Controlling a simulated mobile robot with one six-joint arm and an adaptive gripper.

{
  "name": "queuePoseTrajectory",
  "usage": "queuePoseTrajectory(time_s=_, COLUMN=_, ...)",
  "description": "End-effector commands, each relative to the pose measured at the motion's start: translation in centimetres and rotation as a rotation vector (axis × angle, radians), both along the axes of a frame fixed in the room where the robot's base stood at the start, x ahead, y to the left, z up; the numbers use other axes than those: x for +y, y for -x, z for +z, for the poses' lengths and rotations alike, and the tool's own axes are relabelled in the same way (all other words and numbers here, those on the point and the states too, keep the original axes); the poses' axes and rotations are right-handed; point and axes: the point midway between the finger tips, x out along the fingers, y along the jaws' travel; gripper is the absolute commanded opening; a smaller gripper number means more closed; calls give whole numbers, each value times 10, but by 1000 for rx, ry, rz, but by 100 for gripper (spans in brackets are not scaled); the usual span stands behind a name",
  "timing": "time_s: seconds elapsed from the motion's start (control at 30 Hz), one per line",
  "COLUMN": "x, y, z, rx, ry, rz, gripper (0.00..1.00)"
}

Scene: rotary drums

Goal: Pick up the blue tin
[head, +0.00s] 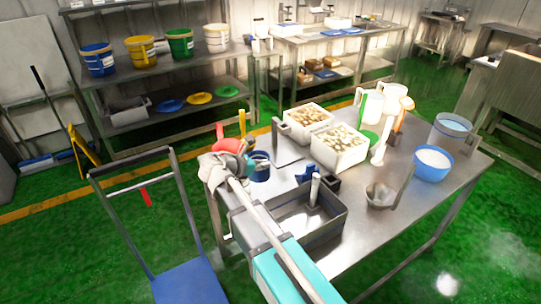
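A dark blue tin (260,170) stands upright at the back left corner of the steel table (352,228), in the head view. What looks like my arm, with a teal casing, reaches up from the bottom edge to that corner. My gripper (214,168) seems to be the grey shape at its end, left of the tin with a small gap in the picture. Its fingers are too small and blurred to tell whether they are open or shut.
A red bowl-like item (229,144) and a yellow-handled tool (242,122) are close behind the tin. A grey tub (318,228) is in front, with white crates (338,150) to the right. A blue-decked trolley (190,284) stands left of the table.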

Motion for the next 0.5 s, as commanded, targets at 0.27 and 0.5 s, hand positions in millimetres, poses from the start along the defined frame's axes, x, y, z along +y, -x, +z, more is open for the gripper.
queuePoseTrajectory(time_s=0.27, x=13, y=29, z=15, rx=-1, ry=0, rz=2, gripper=0)
queuePoseTrajectory(time_s=0.5, x=15, y=35, z=17, rx=-1, ry=1, rz=0, gripper=0)
